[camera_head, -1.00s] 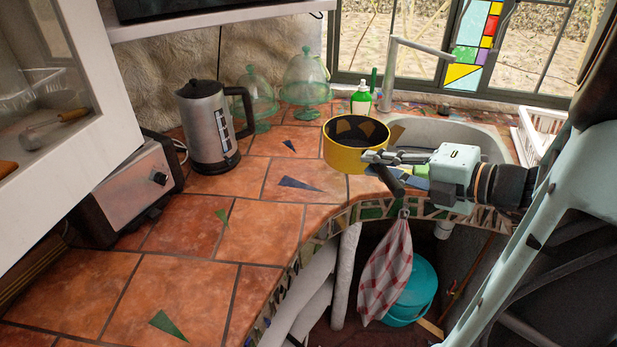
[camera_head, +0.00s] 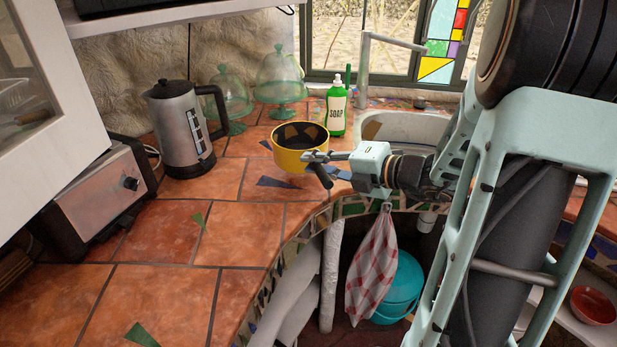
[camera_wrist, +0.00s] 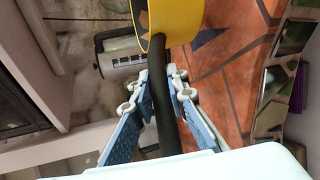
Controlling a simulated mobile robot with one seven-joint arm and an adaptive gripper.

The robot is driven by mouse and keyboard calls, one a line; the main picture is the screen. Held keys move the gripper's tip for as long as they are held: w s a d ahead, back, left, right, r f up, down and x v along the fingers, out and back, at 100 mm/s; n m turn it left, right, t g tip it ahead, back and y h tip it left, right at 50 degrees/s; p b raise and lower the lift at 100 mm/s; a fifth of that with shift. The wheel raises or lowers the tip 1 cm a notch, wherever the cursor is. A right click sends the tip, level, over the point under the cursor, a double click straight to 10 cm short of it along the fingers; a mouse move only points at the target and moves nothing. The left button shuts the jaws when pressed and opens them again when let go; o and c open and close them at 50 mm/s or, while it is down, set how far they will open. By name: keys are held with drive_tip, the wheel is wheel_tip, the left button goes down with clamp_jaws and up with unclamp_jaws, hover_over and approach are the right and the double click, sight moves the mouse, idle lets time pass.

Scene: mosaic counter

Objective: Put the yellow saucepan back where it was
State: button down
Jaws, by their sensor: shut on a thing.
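The yellow saucepan (camera_head: 300,157) has a dark inside and a black handle, and is near the counter's front edge beside the sink. I cannot tell whether its base touches the tiles. My gripper (camera_head: 318,157) is at the handle, on the pan's right side. In the wrist view the two fingers of my gripper (camera_wrist: 163,85) are closed on the black handle (camera_wrist: 168,130), which runs between them. The yellow wall of the saucepan (camera_wrist: 174,18) shows at the top of that view, cut off by the frame.
A kettle (camera_head: 181,130) and a toaster (camera_head: 97,195) stand left on the tiled counter (camera_head: 180,235). Green glass domes (camera_head: 281,75) and a soap bottle (camera_head: 336,108) are behind the pan. The sink (camera_head: 400,125) is to its right. Front-left tiles are mostly clear.

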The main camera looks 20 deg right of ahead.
drive_tip(key=shift+w+a+f, duration=0.2)
drive_tip(key=shift+w+f, duration=0.55)
drive_tip(key=shift+f, duration=0.1)
drive_tip(key=shift+w+f+b, duration=0.15)
drive_tip(key=shift+f+b, duration=0.45)
drive_tip(key=shift+f, duration=1.05)
drive_tip(key=c, duration=1.9)
unclamp_jaws()
drive_tip(key=shift+f, duration=0.15)
drive_tip(key=shift+s+d+r, duration=0.15)
drive_tip(key=shift+s+r, duration=0.05)
drive_tip(key=shift+r, duration=0.05)
drive_tip(key=p+v, duration=0.1)
drive_tip(key=v, duration=1)
drive_tip(key=shift+s+p, duration=0.3)
